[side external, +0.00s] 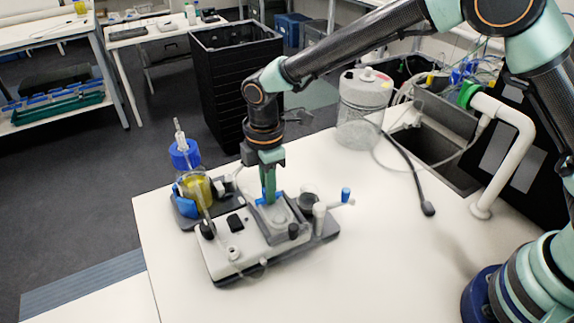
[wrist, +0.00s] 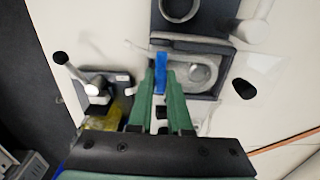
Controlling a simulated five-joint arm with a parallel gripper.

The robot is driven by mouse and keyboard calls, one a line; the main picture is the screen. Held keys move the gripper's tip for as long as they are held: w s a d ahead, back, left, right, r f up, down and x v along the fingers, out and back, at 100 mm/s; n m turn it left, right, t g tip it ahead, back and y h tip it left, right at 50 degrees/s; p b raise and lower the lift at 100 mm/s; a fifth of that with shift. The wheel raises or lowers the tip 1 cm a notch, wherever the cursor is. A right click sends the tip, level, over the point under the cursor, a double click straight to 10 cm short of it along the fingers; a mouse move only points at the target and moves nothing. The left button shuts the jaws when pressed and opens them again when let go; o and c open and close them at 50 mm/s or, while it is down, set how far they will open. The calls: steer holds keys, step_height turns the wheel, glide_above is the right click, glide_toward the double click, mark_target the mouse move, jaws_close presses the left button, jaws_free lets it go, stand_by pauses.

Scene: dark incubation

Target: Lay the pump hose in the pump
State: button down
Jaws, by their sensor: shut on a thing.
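The pump (side external: 236,250) is a pale, low device on a dark base on the white bench. Its recessed head, with a pale rounded track, shows beside my fingers in the wrist view (wrist: 200,72). My gripper (side external: 268,199) points down over the head. In the wrist view my green fingers (wrist: 161,92) are shut on a narrow blue piece (wrist: 160,66), which seems to belong to the pump hose. The piece is at the left edge of the head. The hose itself is thin and blurred, and I cannot tell whether it touches the track.
A blue-capped bottle of yellow liquid (side external: 199,187) stands close left of the pump. A post with a blue-tipped lever (side external: 346,194) is on the right. A clear vessel (side external: 362,108) and a sink (side external: 437,150) are behind. The front right bench is clear.

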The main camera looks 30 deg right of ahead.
stand_by(0.4)
steer(key=c, duration=0.8)
jaws_free()
steer(key=shift+c, duration=0.5)
steer(key=shift+r, duration=2.95)
